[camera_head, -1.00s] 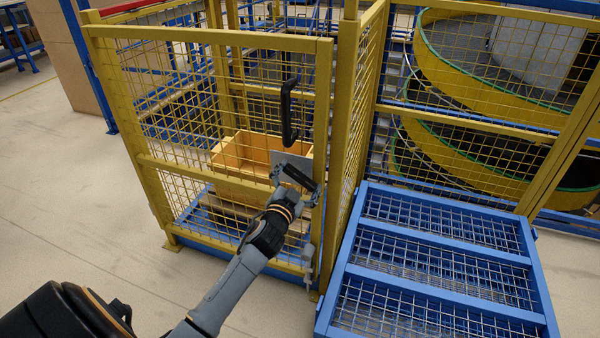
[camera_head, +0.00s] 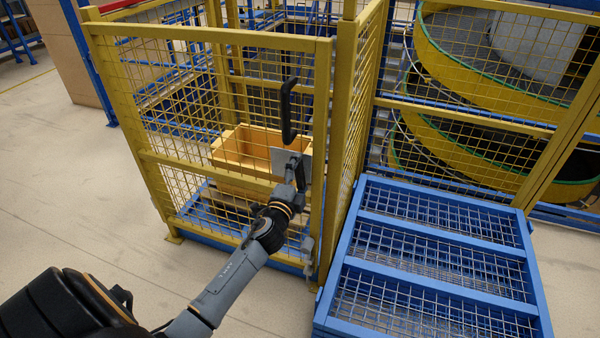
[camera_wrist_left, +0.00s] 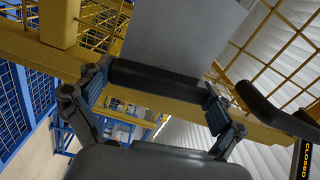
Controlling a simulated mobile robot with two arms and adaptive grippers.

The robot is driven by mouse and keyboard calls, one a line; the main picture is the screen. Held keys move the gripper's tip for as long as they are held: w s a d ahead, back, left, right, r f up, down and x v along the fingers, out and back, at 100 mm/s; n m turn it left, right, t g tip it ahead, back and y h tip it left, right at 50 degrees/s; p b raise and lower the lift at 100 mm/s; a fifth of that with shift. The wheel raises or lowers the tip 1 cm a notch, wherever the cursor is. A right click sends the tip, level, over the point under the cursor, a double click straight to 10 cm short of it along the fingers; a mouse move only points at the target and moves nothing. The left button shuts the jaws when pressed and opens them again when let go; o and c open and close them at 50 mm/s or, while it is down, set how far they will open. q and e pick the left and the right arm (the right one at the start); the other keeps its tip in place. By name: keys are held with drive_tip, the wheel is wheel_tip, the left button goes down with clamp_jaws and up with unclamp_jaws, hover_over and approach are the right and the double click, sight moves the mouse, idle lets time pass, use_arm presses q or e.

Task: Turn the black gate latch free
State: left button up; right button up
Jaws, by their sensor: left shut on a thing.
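The black gate latch (camera_head: 302,172) is on the light grey plate (camera_head: 280,158) of the yellow mesh gate (camera_head: 150,160). It looks nearly upright in the head view. My left gripper (camera_head: 298,178) is shut on it. In the left wrist view the latch (camera_wrist_left: 155,80) is a dark bar lying between the two fingers of my left gripper (camera_wrist_left: 155,90), with the grey plate (camera_wrist_left: 185,35) behind it. My gripper and wrist partly cover the latch in the head view. My right gripper is not in view.
A black handle (camera_head: 287,110) is on the gate above the latch. An orange bin (camera_head: 235,150) stands behind the mesh. A blue frame with wire panels (camera_head: 435,255) is to the right. A "CLOSED" label (camera_wrist_left: 306,145) shows in the left wrist view. Open floor lies to the left.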

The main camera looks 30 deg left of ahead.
use_arm(q)
drive_tip(key=shift+m, duration=0.6)
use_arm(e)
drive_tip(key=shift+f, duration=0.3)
use_arm(q)
drive_tip(key=shift+m, duration=0.3)
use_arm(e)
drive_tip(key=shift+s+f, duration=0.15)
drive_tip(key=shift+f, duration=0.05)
use_arm(q)
drive_tip(key=o, duration=0.8)
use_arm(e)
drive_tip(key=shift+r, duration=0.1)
use_arm(q)
drive_tip(key=v, duration=1.2)
drive_tip(key=shift+f, duration=0.1)
